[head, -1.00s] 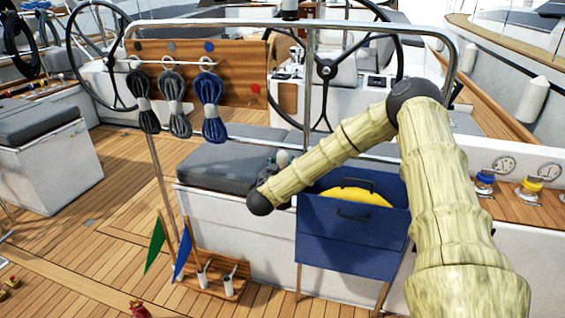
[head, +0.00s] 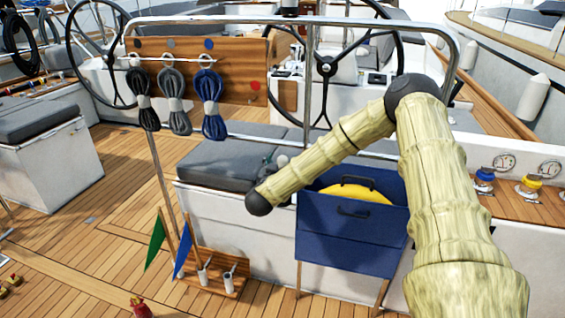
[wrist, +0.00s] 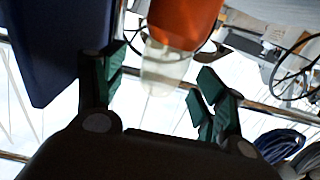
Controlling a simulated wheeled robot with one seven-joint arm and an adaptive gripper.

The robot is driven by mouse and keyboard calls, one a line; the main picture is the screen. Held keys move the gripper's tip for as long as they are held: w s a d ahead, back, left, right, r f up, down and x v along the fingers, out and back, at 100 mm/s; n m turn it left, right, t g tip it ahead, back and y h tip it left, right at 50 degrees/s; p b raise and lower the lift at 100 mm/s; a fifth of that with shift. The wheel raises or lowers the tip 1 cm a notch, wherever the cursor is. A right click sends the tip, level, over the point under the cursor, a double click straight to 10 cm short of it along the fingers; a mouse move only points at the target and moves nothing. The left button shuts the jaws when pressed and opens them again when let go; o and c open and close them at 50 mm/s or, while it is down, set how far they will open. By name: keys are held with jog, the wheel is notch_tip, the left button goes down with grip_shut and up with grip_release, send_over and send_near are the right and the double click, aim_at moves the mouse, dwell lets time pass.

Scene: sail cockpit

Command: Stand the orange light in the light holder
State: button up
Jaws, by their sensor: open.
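The orange light shows in the wrist view, with an orange body (wrist: 185,25) and a clear lens (wrist: 165,70) turned towards my gripper. My gripper (wrist: 160,76) is open, with the lens in the gap between its dark green fingers. I see no clear contact between fingers and lens. In the head view my arm covers most of the gripper and I cannot make out the light. I cannot surely pick out the light holder; a wooden rack (head: 222,285) with white tubes stands on the deck.
A blue bin (head: 350,235) with a yellow object (head: 355,193) inside stands beside my forearm. Coiled ropes (head: 174,98) hang from a steel rail. A grey seat cushion (head: 220,165) lies behind. Green (head: 155,243) and blue (head: 183,250) flags stand near the rack. Deck at left is mostly clear.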

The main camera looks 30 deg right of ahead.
jog(key=v, duration=1.1)
dwell(0.6)
jog(key=s+a+f+n+t+y, duration=0.1)
jog(key=s+a+f+n+y, duration=0.2)
jog(key=a+f+n+y, duration=0.6)
jog(key=s+a+f+g+y, duration=0.1)
jog(key=s+a+f, duration=0.25)
jog(key=f, duration=0.25)
jog(key=s+a+f+m+g+y, duration=0.1)
jog(key=s+a+f, duration=0.1)
jog(key=s+f, duration=0.3)
jog(key=s+a+f+g+y, duration=0.1)
jog(key=s+a+f, duration=0.2)
jog(key=f, duration=0.4)
jog(key=s+f+g, duration=0.3)
jog(key=s, duration=0.7)
jog(key=s+a+f+n+g+y, duration=0.1)
jog(key=s+f+g, duration=0.1)
jog(key=s, duration=0.8)
jog(key=s+f+g+y, duration=0.1)
jog(key=s+f+g, duration=0.2)
jog(key=s, duration=0.7)
jog(key=shift+s+a+f+n+g, duration=0.3)
jog(key=shift+a+f+g, duration=0.1)
jog(key=shift+g, duration=0.4)
